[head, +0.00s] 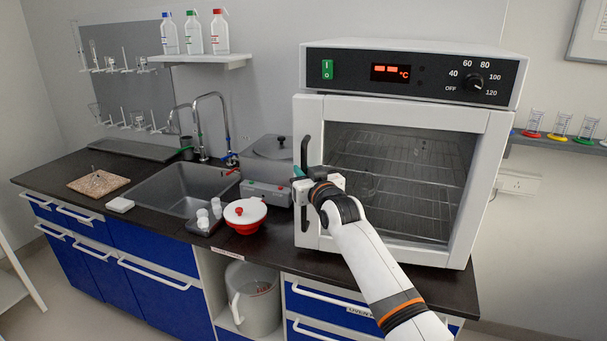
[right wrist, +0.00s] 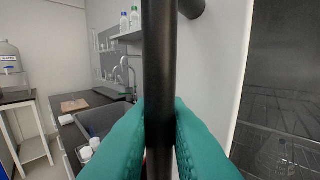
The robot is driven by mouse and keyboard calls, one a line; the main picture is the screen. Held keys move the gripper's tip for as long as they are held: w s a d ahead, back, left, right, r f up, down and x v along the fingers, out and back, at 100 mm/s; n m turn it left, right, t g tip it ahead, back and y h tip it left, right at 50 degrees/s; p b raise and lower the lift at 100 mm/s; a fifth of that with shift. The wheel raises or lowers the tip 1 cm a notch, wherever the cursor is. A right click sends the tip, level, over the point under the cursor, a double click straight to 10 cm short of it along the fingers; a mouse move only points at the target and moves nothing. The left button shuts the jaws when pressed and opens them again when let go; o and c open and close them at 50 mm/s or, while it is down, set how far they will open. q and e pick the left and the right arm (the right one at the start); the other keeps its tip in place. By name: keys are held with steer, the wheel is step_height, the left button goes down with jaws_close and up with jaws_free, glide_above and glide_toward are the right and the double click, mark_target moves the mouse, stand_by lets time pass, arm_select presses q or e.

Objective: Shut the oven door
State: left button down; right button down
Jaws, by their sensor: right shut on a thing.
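The white oven (head: 410,70) stands on the dark counter, with a control panel above its door. The oven door (head: 308,115) has a large glass window with wire racks visible through it. It looks shut or nearly shut; a small gap cannot be ruled out. The black vertical door handle (head: 304,153) is on the door's left side. My right gripper (head: 302,182) is shut on this handle about mid-height. In the right wrist view, the green fingers (right wrist: 160,128) press on both sides of the handle (right wrist: 158,60). My left gripper is not in view.
Left of the oven are a red-and-white pot (head: 245,212), a grey appliance (head: 268,192), a sink (head: 187,187) and small white containers (head: 203,219). A shelf with colored-base glassware (head: 560,124) is at the right. The space before the door holds only my right arm.

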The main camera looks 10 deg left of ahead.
steer(key=c, duration=1.5)
jaws_free()
steer(key=shift+o, duration=0.2)
steer(key=shift+s+d, duration=0.1)
steer(key=b+v, duration=0.1)
steer(key=v, duration=1)
steer(key=shift+s+d, duration=0.2)
steer(key=shift+s, duration=0.1)
